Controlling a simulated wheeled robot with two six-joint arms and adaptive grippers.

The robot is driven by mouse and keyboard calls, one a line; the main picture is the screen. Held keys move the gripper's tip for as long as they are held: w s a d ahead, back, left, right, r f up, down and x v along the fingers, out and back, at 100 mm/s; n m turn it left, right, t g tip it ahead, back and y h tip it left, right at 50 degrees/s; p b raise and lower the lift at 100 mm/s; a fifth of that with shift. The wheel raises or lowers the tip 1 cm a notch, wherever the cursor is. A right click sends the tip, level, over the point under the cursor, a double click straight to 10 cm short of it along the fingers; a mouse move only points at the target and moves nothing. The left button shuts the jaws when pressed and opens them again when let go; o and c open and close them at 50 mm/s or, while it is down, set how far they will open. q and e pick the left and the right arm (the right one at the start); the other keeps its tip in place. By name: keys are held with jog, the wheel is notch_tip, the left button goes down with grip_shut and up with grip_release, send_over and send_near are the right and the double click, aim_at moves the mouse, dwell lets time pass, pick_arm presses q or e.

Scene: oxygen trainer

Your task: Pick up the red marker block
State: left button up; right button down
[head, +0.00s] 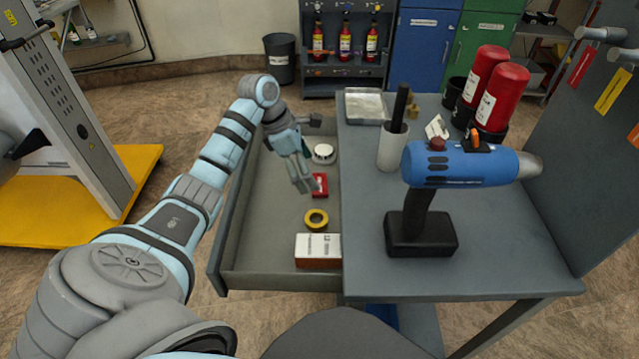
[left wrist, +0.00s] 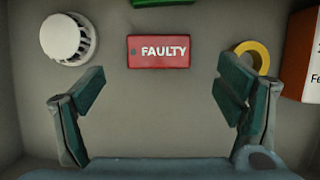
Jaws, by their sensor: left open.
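The red marker block (head: 321,185) lies flat in the open drawer, beside the table edge. In the left wrist view the block (left wrist: 160,60) shows its white word "FAULTY" and sits above the gap between my fingers. My left gripper (head: 302,184) reaches down into the drawer just left of the block. In the left wrist view its two fingers (left wrist: 160,92) are spread wide with nothing between them. I cannot tell its exact height above the drawer floor. My right gripper is in neither view.
The drawer (head: 265,225) also holds a white round detector (head: 324,153), a yellow ring (head: 316,219) and a white-and-orange box (head: 318,250). A green item (left wrist: 160,3) is cut off in the wrist view. A blue drill (head: 455,165) stands on the table.

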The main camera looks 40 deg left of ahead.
pick_arm(q)
jog(key=b+x, duration=0.1)
jog(key=x, duration=0.3)
jog(key=shift+w+d, duration=0.1)
jog(key=shift+w, duration=0.1)
jog(key=c, duration=1)
jog(key=shift+r, duration=0.1)
